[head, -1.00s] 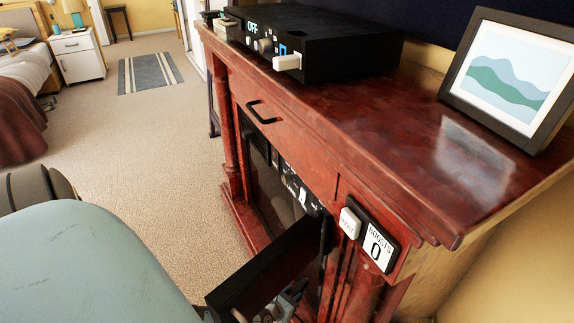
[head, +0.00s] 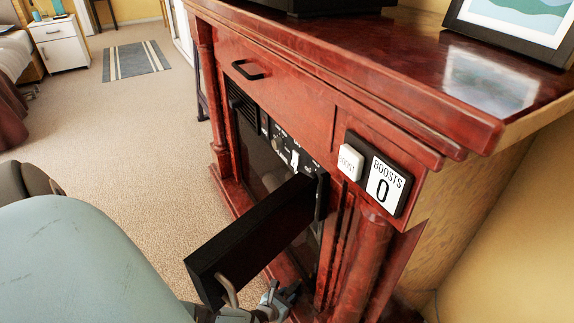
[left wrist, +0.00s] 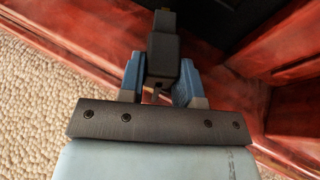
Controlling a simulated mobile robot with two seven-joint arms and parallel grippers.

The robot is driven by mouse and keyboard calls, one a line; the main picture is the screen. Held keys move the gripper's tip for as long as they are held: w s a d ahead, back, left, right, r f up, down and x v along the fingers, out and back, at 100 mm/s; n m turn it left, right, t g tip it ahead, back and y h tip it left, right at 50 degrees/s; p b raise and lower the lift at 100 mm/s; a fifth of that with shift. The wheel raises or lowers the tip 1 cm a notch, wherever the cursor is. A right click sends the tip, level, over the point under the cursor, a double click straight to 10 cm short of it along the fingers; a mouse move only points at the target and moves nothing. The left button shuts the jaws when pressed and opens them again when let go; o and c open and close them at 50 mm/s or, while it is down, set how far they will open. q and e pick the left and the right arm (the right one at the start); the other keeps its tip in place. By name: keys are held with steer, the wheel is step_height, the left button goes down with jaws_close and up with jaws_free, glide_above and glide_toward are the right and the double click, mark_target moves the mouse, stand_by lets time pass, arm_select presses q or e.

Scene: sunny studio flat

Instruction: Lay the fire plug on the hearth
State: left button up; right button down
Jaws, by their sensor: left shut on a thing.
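The fire plug (left wrist: 163,55) is a black block with a yellowish tip, seen in the left wrist view. My left gripper (left wrist: 160,75) is shut on it, with a blue-padded finger on either side. In the head view my left gripper (head: 274,300) is low at the front of the red-brown fireplace, partly cut off at the bottom edge. The plug cannot be made out clearly there. The hearth, at the fireplace's foot, is largely hidden; a strip of the red-brown base (head: 226,186) shows at left. I cannot tell whether the plug touches it. My right gripper is not in view.
A black panel (head: 245,240) sticks out from the fire front, just above my left gripper. A black box with a white button and a "BOOSTS 0" sign (head: 383,187) is on the fireplace's right side. Beige carpet (head: 150,140) is clear to the left.

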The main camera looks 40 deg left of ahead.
arm_select(q)
steer(key=shift+r, duration=0.15)
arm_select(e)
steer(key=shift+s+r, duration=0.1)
arm_select(q)
steer(key=shift+f, duration=0.2)
steer(key=shift+f, duration=0.15)
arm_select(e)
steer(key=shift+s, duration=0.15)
